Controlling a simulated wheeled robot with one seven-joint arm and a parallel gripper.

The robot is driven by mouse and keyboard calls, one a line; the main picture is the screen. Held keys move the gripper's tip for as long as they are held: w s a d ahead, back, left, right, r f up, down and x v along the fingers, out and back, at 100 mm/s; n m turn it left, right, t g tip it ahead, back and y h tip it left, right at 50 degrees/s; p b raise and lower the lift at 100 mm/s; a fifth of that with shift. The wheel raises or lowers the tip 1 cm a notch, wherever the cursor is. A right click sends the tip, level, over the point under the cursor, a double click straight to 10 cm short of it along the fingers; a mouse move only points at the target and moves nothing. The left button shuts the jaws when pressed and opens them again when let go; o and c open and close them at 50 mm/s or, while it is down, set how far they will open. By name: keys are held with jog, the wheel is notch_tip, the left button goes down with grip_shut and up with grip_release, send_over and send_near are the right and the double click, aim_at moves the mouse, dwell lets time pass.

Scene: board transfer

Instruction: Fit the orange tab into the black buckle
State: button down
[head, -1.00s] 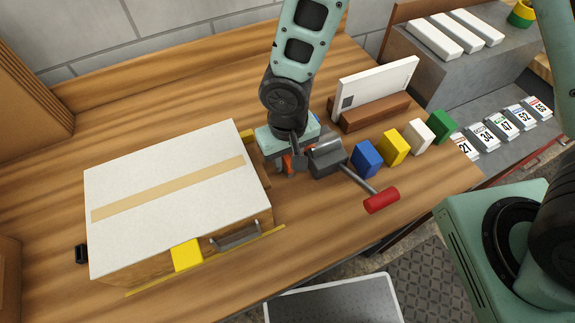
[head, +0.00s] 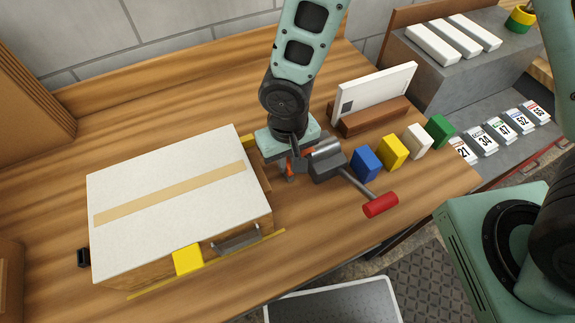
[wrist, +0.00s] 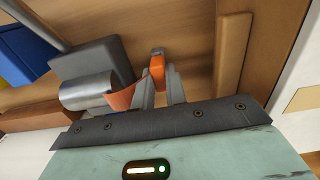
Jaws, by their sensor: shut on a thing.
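My gripper (wrist: 159,76) is shut on the orange tab (wrist: 157,70), which shows between its fingertips in the wrist view. In the head view my gripper (head: 291,166) is low over the bench, between the white-topped box and the grey vise. A bit of orange shows at its fingers there, mostly hidden by the hand. A small black piece (head: 83,257), which looks like the buckle, sits at the left side of the box, well apart from my gripper. Its opening is too small to make out.
The white-topped box (head: 130,190) with a tan stripe fills the bench's left part. The grey vise (head: 328,160) with a red handle (head: 380,205) is close beside my gripper. Blue (head: 367,163), yellow, white and green blocks stand to the right. The bench behind the box is clear.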

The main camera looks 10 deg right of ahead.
aim_at(288, 163)
jog(key=shift+r+p, duration=0.75)
jog(key=shift+r, duration=0.4)
jog(key=shift+r+p, duration=1.65)
jog(key=shift+r, duration=0.55)
